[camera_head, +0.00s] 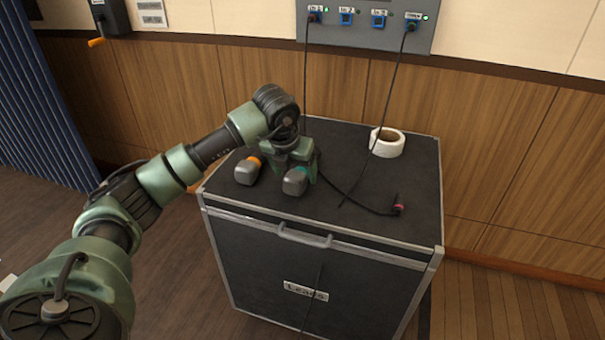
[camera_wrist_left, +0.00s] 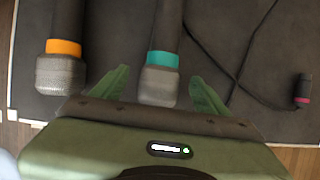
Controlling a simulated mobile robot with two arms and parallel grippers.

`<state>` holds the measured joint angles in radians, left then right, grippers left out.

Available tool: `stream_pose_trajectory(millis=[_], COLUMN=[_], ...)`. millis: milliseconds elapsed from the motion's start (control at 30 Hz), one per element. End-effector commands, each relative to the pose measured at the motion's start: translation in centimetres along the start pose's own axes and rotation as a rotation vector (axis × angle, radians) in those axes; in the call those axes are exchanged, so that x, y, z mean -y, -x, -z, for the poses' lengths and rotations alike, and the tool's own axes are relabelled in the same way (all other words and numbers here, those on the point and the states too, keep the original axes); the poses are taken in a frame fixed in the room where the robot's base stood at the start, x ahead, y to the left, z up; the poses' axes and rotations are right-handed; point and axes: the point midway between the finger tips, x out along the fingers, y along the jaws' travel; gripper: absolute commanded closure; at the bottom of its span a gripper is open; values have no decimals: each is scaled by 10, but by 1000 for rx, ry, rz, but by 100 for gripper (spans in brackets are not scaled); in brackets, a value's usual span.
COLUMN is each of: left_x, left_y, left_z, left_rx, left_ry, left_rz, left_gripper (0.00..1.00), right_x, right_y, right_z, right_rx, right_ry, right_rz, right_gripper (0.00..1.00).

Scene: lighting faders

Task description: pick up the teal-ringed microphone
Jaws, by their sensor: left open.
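The teal-ringed microphone (camera_head: 295,181) lies on top of the black case, its grey head toward the front edge. In the left wrist view the teal-ringed microphone (camera_wrist_left: 162,75) runs between my two green fingers. My left gripper (camera_head: 303,165) is above the case at this microphone, with its fingers open on either side; it also shows in the left wrist view (camera_wrist_left: 158,88). The fingers look apart from the microphone. My arm hides the microphone's rear part in the head view. My right gripper is not in view.
An orange-ringed microphone (camera_head: 247,171) lies close on the left. A black cable with a pink-ringed plug (camera_head: 398,208) lies on the right. A white tape roll (camera_head: 387,142) stands at the back right. The case top (camera_head: 420,185) has bare room at right. A wall panel (camera_head: 345,35) holds plugged cables.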

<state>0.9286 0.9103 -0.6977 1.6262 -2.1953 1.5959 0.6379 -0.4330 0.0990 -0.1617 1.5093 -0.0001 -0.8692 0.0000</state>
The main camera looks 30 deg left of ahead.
Motion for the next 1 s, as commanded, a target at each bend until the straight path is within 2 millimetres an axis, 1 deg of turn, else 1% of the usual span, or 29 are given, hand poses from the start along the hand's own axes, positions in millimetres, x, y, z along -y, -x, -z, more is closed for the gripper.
stream_pose_trajectory(millis=[33,133,200,400,433,467,500,567,600,667,700,900,1000], left_x=[1,1,1,1,1,1,1,1,1,1,1,1,1], left_y=[-8,-18,-21,-21,-21,-21,-21,-21,-21,-21,-21,-20,-14], left_z=[1,0,0,0,0,0,0,0,0,0,0,-1,-4], left_rx=[-3,-1,-1,0,0,0,0,0,0,0,0,3,5], left_ry=[1,-1,-1,-1,-1,-1,-1,-1,-1,-1,-1,0,0], left_rz=[1,2,1,1,1,1,1,2,2,2,2,2,3], left_gripper=[25,25,25,25,31,39,50,67,78,95,100,100,100], right_x=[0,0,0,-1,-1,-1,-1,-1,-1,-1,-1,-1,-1], right_y=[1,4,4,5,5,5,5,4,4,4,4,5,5], right_z=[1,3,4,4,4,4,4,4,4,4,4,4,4], right_rx=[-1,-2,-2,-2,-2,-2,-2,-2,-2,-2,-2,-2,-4], right_ry=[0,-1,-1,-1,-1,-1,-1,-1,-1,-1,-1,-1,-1], right_rz=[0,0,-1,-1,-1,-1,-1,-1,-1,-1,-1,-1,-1], right_gripper=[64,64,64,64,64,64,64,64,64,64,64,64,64])
